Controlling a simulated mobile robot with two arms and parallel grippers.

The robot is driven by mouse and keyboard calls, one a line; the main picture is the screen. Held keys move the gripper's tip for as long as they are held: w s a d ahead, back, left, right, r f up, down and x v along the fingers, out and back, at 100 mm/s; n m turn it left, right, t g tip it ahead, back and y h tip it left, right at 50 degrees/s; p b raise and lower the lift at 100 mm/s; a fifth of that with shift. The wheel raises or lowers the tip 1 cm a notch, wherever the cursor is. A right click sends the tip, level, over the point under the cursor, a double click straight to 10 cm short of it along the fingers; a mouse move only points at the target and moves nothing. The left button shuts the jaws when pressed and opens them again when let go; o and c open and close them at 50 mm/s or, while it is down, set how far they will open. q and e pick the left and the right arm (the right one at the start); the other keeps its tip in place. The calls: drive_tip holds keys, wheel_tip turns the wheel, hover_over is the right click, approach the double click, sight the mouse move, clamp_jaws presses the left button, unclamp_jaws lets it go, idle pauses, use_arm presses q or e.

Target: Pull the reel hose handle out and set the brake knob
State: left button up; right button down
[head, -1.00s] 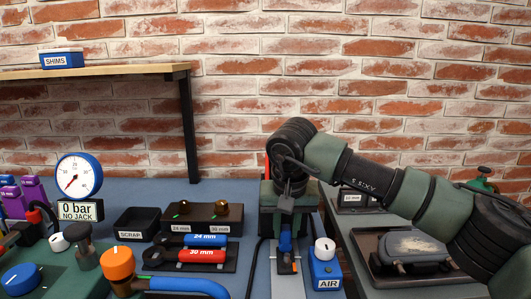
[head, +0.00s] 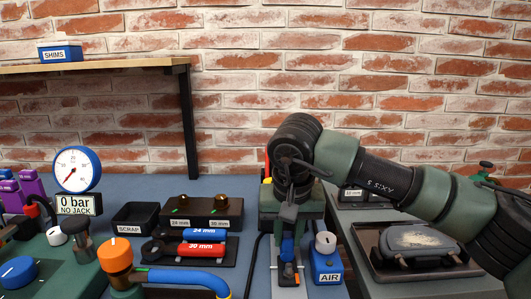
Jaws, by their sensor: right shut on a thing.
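My right gripper (head: 288,228) points down at the centre of the bench, shut on a small blue piece that looks like the hose handle (head: 287,248). My fingers hide its top. An orange-red part (head: 288,269) shows just below it, over a narrow grey strip. Behind is a dark green housing, mostly hidden by my wrist; I cannot make out the reel itself. My left gripper is out of view.
A tray with blue and red sleeves (head: 205,247) and a SCRAP bin (head: 133,218) stand left. A pressure gauge (head: 77,168) and an orange knob (head: 115,253) with a blue pipe are further left. A dark tray (head: 378,268) lies right. A shelf (head: 110,66) is above left.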

sight(289, 265)
drive_tip(key=shift+s, duration=0.7)
drive_tip(key=shift+s+b, duration=0.4)
drive_tip(key=shift+s, duration=0.5)
drive_tip(key=shift+s+b, duration=0.3)
drive_tip(key=shift+s, duration=0.95)
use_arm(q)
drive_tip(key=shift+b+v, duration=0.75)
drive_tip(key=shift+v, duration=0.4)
use_arm(e)
drive_tip(key=shift+s, duration=2.55)
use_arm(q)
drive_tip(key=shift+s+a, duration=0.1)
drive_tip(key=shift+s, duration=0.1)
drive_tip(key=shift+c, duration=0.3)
